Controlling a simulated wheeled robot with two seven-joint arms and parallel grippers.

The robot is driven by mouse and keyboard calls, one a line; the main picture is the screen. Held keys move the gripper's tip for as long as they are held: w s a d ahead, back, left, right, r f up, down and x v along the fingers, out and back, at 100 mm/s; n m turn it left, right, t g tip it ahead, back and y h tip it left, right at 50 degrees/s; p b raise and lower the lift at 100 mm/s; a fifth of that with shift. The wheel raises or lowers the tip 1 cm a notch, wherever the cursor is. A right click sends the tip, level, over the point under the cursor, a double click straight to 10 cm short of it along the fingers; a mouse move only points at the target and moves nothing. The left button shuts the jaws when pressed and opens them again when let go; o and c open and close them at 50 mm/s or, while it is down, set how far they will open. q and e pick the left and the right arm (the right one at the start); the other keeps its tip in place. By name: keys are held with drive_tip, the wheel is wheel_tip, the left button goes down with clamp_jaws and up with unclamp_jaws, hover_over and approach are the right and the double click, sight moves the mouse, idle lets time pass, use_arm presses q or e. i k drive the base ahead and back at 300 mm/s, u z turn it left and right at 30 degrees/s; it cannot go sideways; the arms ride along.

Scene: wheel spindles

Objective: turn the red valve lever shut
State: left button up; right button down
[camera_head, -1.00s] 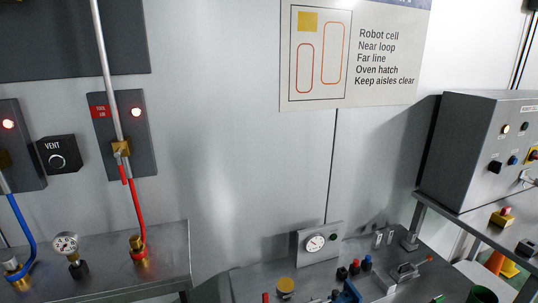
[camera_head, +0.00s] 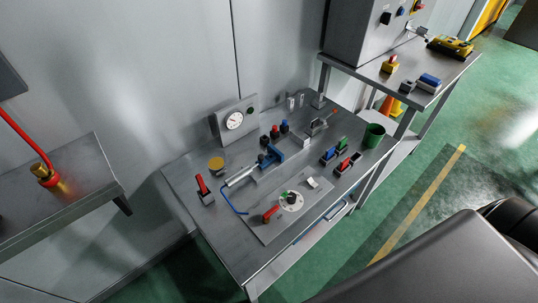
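The brass valve on the wall pipe is out of view now. A red hose (camera_head: 22,140) comes down from the left edge to a brass fitting (camera_head: 49,178) on the left shelf. A red-handled lever (camera_head: 202,187) stands upright at the left end of the bench plate. I cannot tell from this view whether either is a valve lever. Neither of my grippers is in view.
The steel bench (camera_head: 225,247) holds a gauge box (camera_head: 234,121), a blue clamp (camera_head: 271,157), several coloured switches and a green cup (camera_head: 374,135). A higher table (camera_head: 432,78) stands behind at right. Green floor (camera_head: 430,185) is open at right. A dark shape covers the lower right.

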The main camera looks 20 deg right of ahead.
sight(266, 217)
drive_tip(key=k, duration=0.5)
drive_tip(key=u, duration=0.95)
drive_tip(key=i, duration=0.8)
drive_tip(key=z, duration=2.65)
